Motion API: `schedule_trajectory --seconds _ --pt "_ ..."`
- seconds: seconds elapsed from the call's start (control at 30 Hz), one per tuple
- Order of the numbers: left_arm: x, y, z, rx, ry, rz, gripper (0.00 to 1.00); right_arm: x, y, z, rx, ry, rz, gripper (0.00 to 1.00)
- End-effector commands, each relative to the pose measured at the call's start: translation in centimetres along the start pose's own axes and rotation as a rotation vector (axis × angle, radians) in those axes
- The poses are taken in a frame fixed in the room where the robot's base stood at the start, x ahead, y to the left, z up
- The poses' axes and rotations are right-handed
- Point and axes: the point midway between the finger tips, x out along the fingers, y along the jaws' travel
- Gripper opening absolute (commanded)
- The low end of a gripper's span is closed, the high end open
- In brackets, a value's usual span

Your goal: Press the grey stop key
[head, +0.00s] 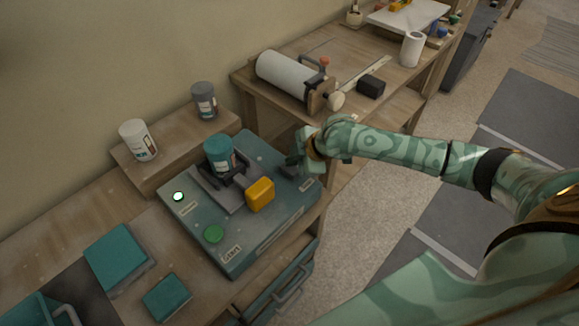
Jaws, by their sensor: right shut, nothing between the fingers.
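A teal-grey machine base (240,245) stands on the wooden bench. A green button (213,234) sits near its front corner, beside a label. My right gripper (290,161) is shut and empty, low over the right back part of the base. I cannot clearly make out the grey stop key; the gripper covers part of the panel there, and I cannot tell whether the fingertips touch it. A teal tin (219,157) stands between dark clamp jaws on the base, with a yellow block (260,195) in front of it. My left gripper is not in view.
A lit lamp (178,196) is at the base's left. A white tin (138,140) and a grey tin (204,100) stand on a raised shelf behind. Teal boxes (118,257) lie at left. A paper roll (290,75) sits on the back bench. Open floor lies right.

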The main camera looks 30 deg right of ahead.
Motion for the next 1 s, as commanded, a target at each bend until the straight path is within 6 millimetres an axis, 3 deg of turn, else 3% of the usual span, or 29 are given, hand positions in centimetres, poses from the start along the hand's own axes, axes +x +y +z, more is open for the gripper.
schedule_trajectory --seconds 1.0 --pt "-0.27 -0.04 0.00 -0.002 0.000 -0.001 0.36 0.60 -0.40 0.33 0.000 -0.001 -0.001 0.00"
